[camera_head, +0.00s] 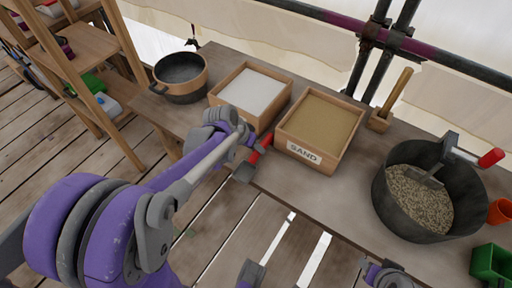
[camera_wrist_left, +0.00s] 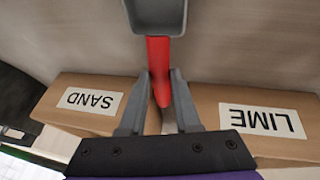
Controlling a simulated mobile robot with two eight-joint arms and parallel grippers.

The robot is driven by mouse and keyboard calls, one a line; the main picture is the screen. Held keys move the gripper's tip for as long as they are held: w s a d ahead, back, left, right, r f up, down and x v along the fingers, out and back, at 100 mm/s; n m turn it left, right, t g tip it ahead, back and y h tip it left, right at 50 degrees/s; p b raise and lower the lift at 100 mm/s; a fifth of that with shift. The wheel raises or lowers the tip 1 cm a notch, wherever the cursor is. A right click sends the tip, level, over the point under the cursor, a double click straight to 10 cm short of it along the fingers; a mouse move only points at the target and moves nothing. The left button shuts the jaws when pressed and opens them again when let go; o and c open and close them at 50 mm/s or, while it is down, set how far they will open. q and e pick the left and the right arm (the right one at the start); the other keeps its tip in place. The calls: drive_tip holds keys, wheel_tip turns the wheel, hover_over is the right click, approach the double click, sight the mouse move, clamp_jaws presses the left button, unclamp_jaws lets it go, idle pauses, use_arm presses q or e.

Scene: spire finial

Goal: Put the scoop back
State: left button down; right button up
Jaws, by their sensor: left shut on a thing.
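My left gripper (camera_head: 254,150) is shut on the red handle of a scoop (camera_wrist_left: 158,60). The scoop's grey pan (camera_head: 243,173) hangs by the table's front edge, in front of the boxes. In the left wrist view the pan is at the top, and the handle runs down between the fingers (camera_wrist_left: 160,92). A wooden box labelled SAND (camera_head: 300,152) holds tan sand. Left of it is a box of white powder (camera_head: 252,90); the left wrist view shows its LIME label (camera_wrist_left: 262,121). Grey parts at the bottom edge may be my right gripper; its jaws are unclear.
A dark tub (camera_head: 382,190) of gravelly material at the right has another red-handled grey tool in it. A dark pan (camera_head: 181,75) stands at the left end of the table (camera_head: 300,187). A wooden-handled tool (camera_head: 393,100) stands behind. An orange cup (camera_head: 500,211) and green box (camera_head: 490,263) are far right.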

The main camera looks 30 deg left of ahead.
use_arm(q)
drive_tip(key=shift+f, duration=0.2)
drive_tip(key=c, duration=0.6)
unclamp_jaws()
drive_tip(key=shift+r, duration=0.2)
drive_tip(key=shift+s+r, duration=0.1)
drive_tip(key=shift+r, duration=0.2)
drive_tip(key=p+v, duration=0.2)
drive_tip(key=v, duration=0.9)
drive_tip(key=s+d+f+y, duration=0.1)
drive_tip(key=s+d+f, duration=0.1)
drive_tip(key=s+d, duration=0.1)
drive_tip(key=s+d+f, duration=0.1)
drive_tip(key=s+d, duration=0.2)
drive_tip(key=s, duration=0.3)
drive_tip(key=s+d+f+y, duration=0.1)
drive_tip(key=s+d+f, duration=0.1)
drive_tip(key=s+d, duration=0.1)
drive_tip(key=shift+s+d+f+y, duration=0.15)
drive_tip(key=shift+s, duration=0.25)
drive_tip(key=shift+s+d+f+y, duration=0.15)
drive_tip(key=shift+s, duration=0.2)
